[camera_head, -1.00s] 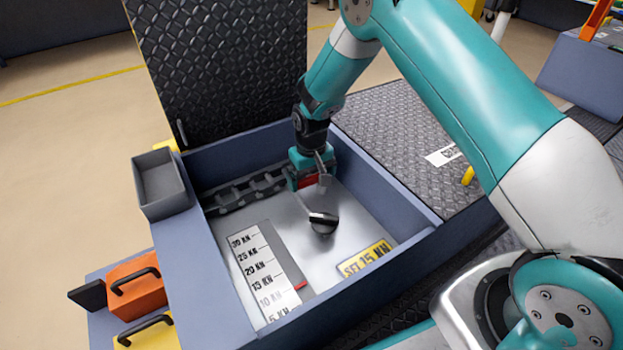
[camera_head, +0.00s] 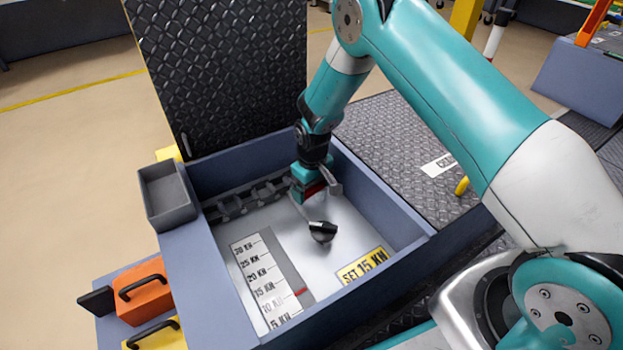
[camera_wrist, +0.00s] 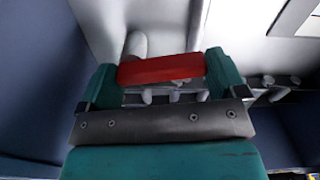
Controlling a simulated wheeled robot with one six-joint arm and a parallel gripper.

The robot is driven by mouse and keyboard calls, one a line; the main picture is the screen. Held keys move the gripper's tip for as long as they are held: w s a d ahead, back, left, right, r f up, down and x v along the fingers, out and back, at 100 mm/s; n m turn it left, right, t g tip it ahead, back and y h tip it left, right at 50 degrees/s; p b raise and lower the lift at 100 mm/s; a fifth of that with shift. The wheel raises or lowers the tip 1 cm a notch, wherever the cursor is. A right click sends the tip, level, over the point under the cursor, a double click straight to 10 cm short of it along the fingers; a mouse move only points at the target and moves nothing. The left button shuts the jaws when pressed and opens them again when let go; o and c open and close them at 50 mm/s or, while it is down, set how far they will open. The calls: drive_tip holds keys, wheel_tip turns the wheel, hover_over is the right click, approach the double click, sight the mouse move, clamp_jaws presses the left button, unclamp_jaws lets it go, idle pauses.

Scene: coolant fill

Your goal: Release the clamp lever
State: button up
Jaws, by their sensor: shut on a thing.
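The clamp lever shows as a red bar (camera_wrist: 162,69) between the two teal fingers of my gripper (camera_wrist: 166,72) in the wrist view. My gripper is shut on this bar. In the head view my gripper (camera_head: 310,186) reaches down into the open blue-grey box (camera_head: 365,185), and a little red (camera_head: 314,189) shows at its jaws. The rest of the lever and its pivot are mostly hidden by the gripper.
A black knob (camera_head: 322,233) stands on the metal panel just in front of my gripper. A kN scale (camera_head: 262,278) and a yellow "SET 15 KN" plate (camera_head: 364,266) are on the panel. A raised tread-plate lid (camera_head: 225,70) stands behind. A grey tray (camera_head: 168,197) sits at left.

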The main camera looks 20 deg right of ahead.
drive_tip(key=n+p, duration=0.3)
drive_tip(key=shift+s+d+r, duration=0.15)
drive_tip(key=shift+s+d, duration=0.1)
drive_tip(key=shift+s, duration=0.15)
drive_tip(key=shift+s+d+n+p, duration=0.1)
drive_tip(key=shift+s+n+p, duration=0.05)
drive_tip(key=shift+n+p, duration=0.6)
drive_tip(key=shift+f+n, duration=0.2)
drive_tip(key=shift+n, duration=0.05)
drive_tip(key=o, duration=1)
drive_tip(key=shift+r+p, duration=3.75)
drive_tip(key=shift+r, duration=5)
